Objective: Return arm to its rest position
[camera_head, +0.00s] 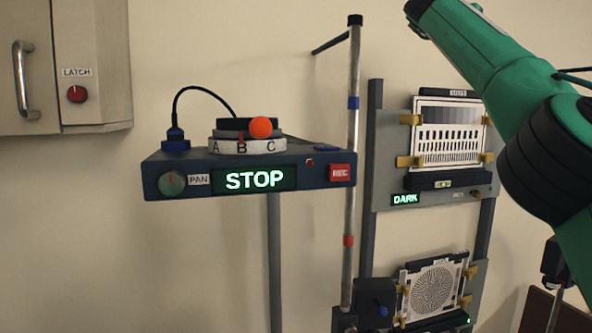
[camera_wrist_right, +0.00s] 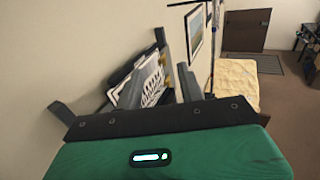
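My right arm (camera_head: 500,80) is green with a black joint and comes in from the right in the head view. It is raised and slants up to the top edge, in front of the wall and partly beside the upper test-chart panel. Its gripper is out of the head view. In the right wrist view, the green wrist (camera_wrist_right: 210,155) and its dark plate fill the bottom. Grey pieces stick up beyond the plate, but I cannot tell fingers from rack parts there. No held object is clear. My left arm and gripper are not in view.
A blue console (camera_head: 250,180) reads STOP and carries a dial marked A, B, C. A metal pole (camera_head: 352,130) stands beside it. A rack holds a striped chart (camera_head: 449,133) above a round spoked chart (camera_head: 432,290). A cabinet (camera_head: 90,60) with a red latch knob hangs left.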

